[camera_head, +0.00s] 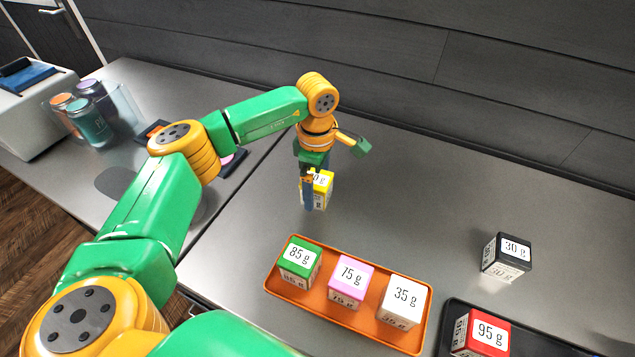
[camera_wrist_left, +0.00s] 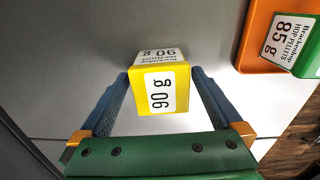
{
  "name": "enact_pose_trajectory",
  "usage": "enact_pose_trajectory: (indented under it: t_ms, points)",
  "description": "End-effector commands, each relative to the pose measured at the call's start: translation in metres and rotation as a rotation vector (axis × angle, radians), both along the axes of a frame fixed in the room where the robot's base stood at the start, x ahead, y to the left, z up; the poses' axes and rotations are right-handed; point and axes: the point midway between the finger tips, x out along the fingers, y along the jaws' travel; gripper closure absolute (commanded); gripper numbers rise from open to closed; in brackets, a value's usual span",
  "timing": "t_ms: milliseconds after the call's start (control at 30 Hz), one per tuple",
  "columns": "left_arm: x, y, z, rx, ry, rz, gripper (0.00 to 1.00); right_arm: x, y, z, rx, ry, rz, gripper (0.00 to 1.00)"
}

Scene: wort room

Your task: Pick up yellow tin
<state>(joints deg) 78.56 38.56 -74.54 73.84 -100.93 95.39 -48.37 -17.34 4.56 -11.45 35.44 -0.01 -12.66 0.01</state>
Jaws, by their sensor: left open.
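The yellow tin (camera_head: 322,187), labelled 90 g, stands on the grey counter behind the orange tray. In the left wrist view the yellow tin (camera_wrist_left: 163,88) sits between the two blue fingers, near their tips. My left gripper (camera_head: 307,190) is over the tin from above and partly hides it in the head view. In the wrist view the left gripper (camera_wrist_left: 160,80) is open, with a finger on each side of the tin and a gap visible on the left. Whether the right-hand finger touches the tin I cannot tell. My right gripper is not in view.
An orange tray (camera_head: 349,330) holds green, pink and white tins in front. A black tin (camera_head: 507,258) stands to the right. A dark tray (camera_head: 535,347) holds a red tin (camera_head: 481,334). Jars (camera_head: 90,118) stand on the left counter.

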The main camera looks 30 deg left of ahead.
Motion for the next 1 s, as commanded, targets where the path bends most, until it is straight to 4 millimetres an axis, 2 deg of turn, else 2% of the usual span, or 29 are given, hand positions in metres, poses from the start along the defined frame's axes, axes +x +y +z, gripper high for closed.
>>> enact_pose_trajectory:
  t_ms: [100,133,400,467,767,867,933,1000]
  points:
    - [0.0,0.0,0.0,0.0,0.0,0.0,0.0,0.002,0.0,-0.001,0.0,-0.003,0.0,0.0]
    - [0.0,0.0,0.0,0.0,0.0,0.0,0.05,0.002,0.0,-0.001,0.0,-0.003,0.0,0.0]
    - [0.0,0.0,0.0,0.0,0.0,0.0,0.78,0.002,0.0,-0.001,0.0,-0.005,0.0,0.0]
    - [0.0,0.0,0.0,0.0,0.0,0.0,0.92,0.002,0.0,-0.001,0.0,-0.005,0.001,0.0]
    - [0.001,0.0,0.004,-0.001,-0.003,0.001,0.92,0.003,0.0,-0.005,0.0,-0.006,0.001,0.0]
    - [0.001,0.0,0.015,-0.002,-0.006,0.0,0.92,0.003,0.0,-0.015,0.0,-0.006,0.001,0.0]
    - [0.001,-0.002,0.03,-0.003,-0.008,-0.001,0.92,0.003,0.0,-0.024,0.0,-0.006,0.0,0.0]
    - [-0.011,-0.012,0.048,-0.001,-0.008,-0.007,0.92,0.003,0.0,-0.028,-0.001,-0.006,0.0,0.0]
